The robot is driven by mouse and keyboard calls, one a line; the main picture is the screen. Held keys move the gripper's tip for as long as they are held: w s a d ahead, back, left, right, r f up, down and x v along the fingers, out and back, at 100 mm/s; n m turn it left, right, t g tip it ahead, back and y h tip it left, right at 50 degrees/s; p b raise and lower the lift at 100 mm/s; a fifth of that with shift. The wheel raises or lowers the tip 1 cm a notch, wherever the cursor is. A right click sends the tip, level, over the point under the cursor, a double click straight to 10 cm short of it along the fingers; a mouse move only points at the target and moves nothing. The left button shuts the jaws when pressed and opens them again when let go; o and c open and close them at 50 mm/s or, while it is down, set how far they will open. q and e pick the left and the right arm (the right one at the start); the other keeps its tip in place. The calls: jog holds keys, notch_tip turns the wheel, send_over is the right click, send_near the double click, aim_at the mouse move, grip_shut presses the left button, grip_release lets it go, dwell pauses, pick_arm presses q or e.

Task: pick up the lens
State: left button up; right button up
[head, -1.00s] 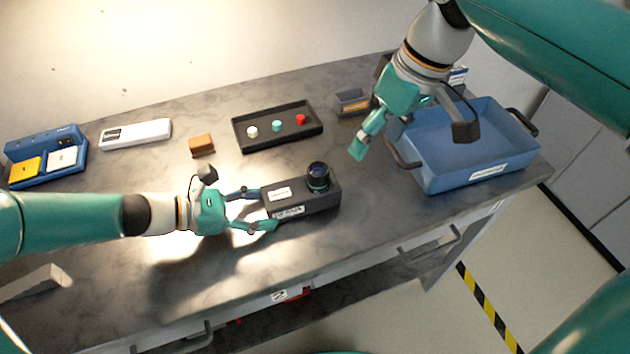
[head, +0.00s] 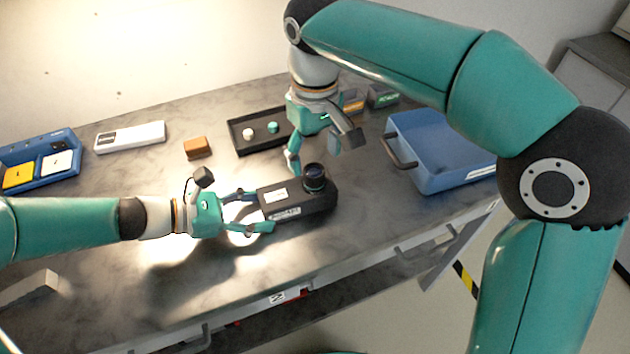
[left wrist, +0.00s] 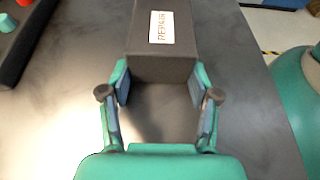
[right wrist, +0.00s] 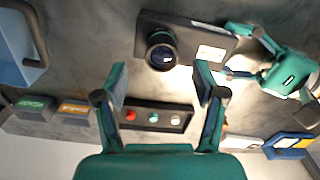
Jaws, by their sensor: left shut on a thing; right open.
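The lens (head: 314,176) is a short black cylinder with a dark glass top, standing upright at the right end of a dark grey box (head: 285,208). In the right wrist view the lens (right wrist: 161,52) lies beyond my open fingers. My left gripper (head: 262,211) is shut on the left end of the box, which bears a REPAIR label (left wrist: 162,27) in the left wrist view. My right gripper (head: 322,160) is open and empty, above and just behind the lens; one finger is partly hidden in the head view.
A black tray (head: 243,149) with coloured knobs lies behind the box. A blue bin (head: 432,180) stands to the right, with small labelled bins (right wrist: 33,103) near it. A brown block (head: 197,148), white device (head: 130,137) and blue case (head: 70,163) lie left.

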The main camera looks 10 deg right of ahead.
aim_at(314, 170)
jog(key=shift+f, duration=2.75)
grip_shut()
notch_tip(314, 170, up, 10)
jog(key=shift+s+r, duration=0.1)
pick_arm(q)
jog(key=o, duration=1.2)
jog(key=shift+o, duration=0.2)
